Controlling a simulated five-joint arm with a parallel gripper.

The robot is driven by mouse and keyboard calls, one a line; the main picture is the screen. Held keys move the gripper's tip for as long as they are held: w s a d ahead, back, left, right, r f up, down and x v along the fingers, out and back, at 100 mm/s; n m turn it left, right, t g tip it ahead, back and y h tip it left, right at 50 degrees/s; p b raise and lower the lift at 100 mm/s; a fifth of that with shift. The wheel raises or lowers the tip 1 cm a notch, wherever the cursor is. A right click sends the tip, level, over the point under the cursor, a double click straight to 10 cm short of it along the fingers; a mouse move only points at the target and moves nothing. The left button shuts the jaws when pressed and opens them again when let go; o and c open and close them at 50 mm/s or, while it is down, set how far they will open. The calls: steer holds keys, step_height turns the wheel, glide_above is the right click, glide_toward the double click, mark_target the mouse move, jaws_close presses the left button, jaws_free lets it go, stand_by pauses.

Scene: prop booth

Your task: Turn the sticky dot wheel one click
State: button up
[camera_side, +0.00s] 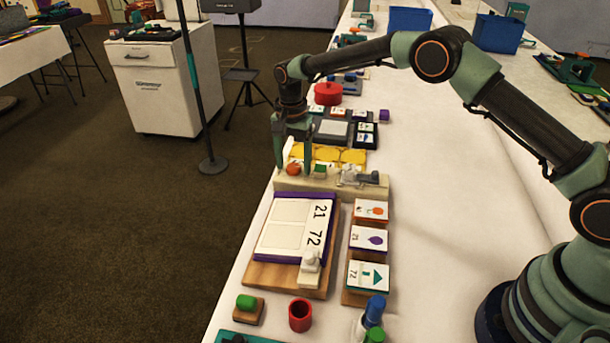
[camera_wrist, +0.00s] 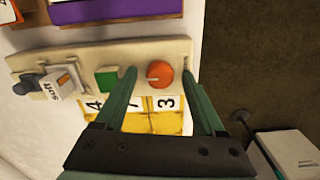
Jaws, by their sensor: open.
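A round orange-red piece (camera_side: 293,169), which looks like the sticky dot wheel, sits on a long cream base (camera_side: 325,185). It also shows in the wrist view (camera_wrist: 159,74), with the base (camera_wrist: 80,55) running left from it. My gripper (camera_wrist: 159,75) is open, one finger on each side of the orange piece, with a gap visible on both sides. In the side view my gripper (camera_side: 293,171) points down over the base's left end. A green square block (camera_wrist: 107,81) sits just left of the left finger. How far the fingertips are above the base is unclear.
A yellow sheet with number cards (camera_wrist: 150,123) lies beside the base, partly under my gripper. A white block marked "soft" (camera_wrist: 57,86) stands at the base's other end. A purple-edged board (camera_side: 292,228) and picture cards (camera_side: 369,241) lie in front. The table edge is close on the left.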

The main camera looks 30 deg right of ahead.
steer(key=shift+c, duration=0.4)
jaws_close()
steer(key=shift+n, duration=0.4)
steer(key=n, duration=0.3)
steer(key=shift+n, duration=0.3)
steer(key=n, duration=0.4)
steer(key=shift+n, duration=0.3)
steer(key=n, duration=0.4)
steer(key=shift+a+n, duration=0.1)
steer(key=shift+n, duration=2.3)
